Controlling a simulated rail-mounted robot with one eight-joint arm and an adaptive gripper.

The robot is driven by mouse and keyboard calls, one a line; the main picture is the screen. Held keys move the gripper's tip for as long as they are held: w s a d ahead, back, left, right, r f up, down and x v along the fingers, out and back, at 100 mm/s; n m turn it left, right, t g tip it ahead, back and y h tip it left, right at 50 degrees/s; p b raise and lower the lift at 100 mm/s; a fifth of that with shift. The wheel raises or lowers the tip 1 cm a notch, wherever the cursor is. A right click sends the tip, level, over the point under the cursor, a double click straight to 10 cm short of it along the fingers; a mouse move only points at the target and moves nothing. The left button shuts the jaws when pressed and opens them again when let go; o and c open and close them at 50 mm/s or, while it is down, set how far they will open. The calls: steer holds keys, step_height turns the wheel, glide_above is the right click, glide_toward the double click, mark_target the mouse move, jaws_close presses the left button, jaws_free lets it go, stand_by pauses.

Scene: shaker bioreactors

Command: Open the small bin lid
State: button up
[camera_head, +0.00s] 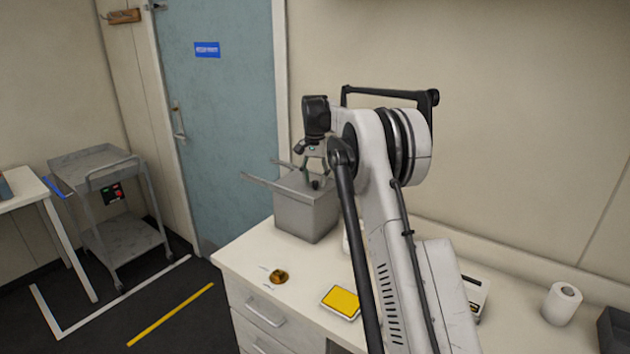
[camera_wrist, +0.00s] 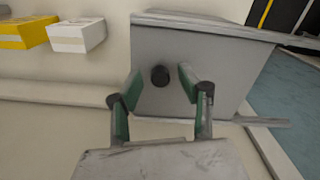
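The small grey bin (camera_head: 306,214) stands on the white counter near the door. A thin flat grey strip (camera_head: 268,187) juts out to the left at its top; I cannot tell how it joins the lid. In the wrist view a grey face of the bin (camera_wrist: 205,65) carries a round black knob (camera_wrist: 160,76). My gripper (camera_wrist: 155,95) is open, with one green-padded finger on each side of the knob and gaps between pads and knob. In the head view my gripper (camera_head: 315,165) is over the bin top, partly hidden by my wrist.
A yellow-topped box (camera_head: 341,302) and a small amber item (camera_head: 278,277) lie on the counter in front of the bin. A white roll (camera_head: 562,303) stands far right. A grey cart (camera_head: 120,240) is on the floor at left, by the blue door (camera_head: 222,110).

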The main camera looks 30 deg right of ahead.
steer(key=shift+f, duration=0.3)
steer(key=shift+c, duration=0.5)
jaws_close()
